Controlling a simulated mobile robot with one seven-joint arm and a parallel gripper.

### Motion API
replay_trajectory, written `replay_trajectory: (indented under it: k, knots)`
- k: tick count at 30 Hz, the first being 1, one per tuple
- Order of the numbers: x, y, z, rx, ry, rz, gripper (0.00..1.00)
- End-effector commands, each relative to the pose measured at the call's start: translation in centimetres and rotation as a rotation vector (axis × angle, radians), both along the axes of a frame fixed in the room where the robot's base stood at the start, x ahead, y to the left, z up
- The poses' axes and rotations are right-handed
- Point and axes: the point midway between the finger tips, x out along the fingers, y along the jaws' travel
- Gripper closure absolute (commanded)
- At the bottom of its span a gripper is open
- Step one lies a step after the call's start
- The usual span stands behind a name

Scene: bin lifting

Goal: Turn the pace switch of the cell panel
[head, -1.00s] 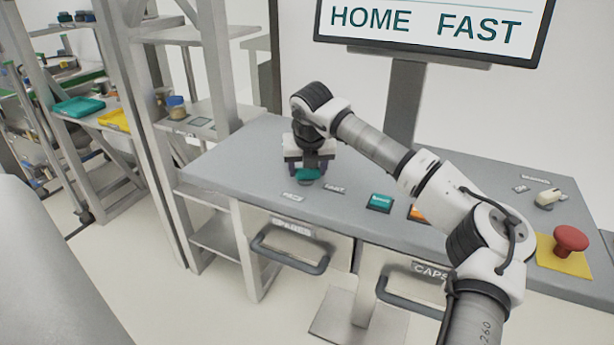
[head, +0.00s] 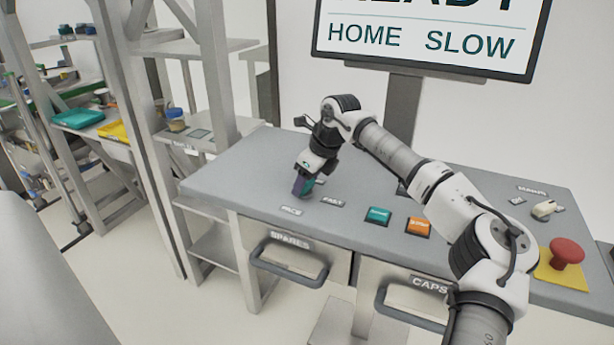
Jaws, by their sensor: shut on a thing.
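The pace switch's teal knob (head: 309,185) is on the panel top (head: 245,185), mostly hidden by my fingers. My gripper (head: 302,187) is shut on the knob from above and turned about the vertical. A PACE label (head: 291,210) lies in front of it and a FAST label (head: 333,202) to its right. Another label behind is partly hidden by my gripper. The screen (head: 425,40) behind the panel reads HOME and SLOW; its upper line is cut off.
A teal button (head: 378,215) and an orange button (head: 419,227) sit right of the switch. A red mushroom button (head: 567,252) on a yellow plate is at the right edge, near a cream toggle (head: 544,209). Drawers with handles (head: 289,272) are below. Shelving stands at left.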

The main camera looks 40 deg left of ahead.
Motion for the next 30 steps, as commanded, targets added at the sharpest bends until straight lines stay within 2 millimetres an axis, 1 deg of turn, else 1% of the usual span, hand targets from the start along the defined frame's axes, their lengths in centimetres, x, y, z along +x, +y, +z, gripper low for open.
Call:
replay_trajectory:
  k: [1, 9, 26, 27, 30]
  knots:
    - [0.05, 0.04, 0.28, 0.001, 0.001, 0.025, 0.66]
    - [0.14, 0.07, 0.18, 0.001, -0.002, 0.132, 0.66]
    - [0.18, 0.06, 0.12, 0.001, -0.004, 0.165, 0.66]
    - [0.18, 0.06, 0.12, 0.001, -0.004, 0.165, 0.42]
    - [0.16, 0.06, 0.10, 0.000, -0.003, 0.164, 0.29]
